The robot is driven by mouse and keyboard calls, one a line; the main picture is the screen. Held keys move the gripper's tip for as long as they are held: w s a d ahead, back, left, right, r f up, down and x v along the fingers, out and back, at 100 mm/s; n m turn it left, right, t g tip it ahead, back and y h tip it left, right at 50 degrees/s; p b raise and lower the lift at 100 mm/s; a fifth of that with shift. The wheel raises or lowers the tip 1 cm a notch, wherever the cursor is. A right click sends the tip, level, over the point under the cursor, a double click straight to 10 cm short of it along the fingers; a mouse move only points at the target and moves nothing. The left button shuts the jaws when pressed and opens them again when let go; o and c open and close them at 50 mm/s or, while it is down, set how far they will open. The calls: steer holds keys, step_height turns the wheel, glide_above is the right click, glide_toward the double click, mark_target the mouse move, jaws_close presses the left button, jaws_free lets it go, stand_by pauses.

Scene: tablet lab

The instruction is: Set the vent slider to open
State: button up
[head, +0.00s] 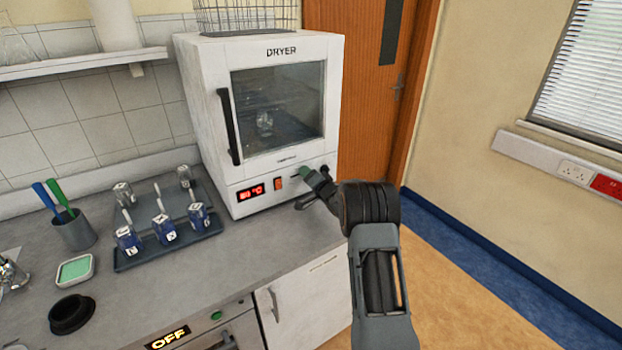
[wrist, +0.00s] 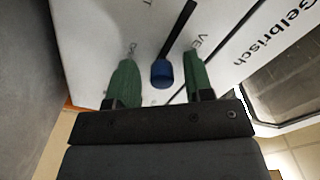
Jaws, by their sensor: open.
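The vent slider's blue knob (wrist: 162,74) shows in the wrist view at the near end of a black slot on the dryer's white front panel. Part of a label beginning "VE" is beside the slot. My gripper (wrist: 158,80) is open, with one green finger on each side of the knob. I see gaps between the knob and both fingers. In the head view, my gripper (head: 308,186) is at the lower right of the dryer (head: 207,110) front and hides the knob. The dryer door is closed.
A red display (head: 251,191) and an orange switch (head: 278,184) are left of my gripper on the panel. A dark tray (head: 140,262) with several blue-filled bottles stands left of the dryer. The counter in front of the dryer is clear.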

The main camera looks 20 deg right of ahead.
steer(key=s+d+b, duration=0.2)
steer(key=s, duration=1.1)
steer(key=shift+s+d, duration=0.3)
steer(key=shift+d, duration=0.05)
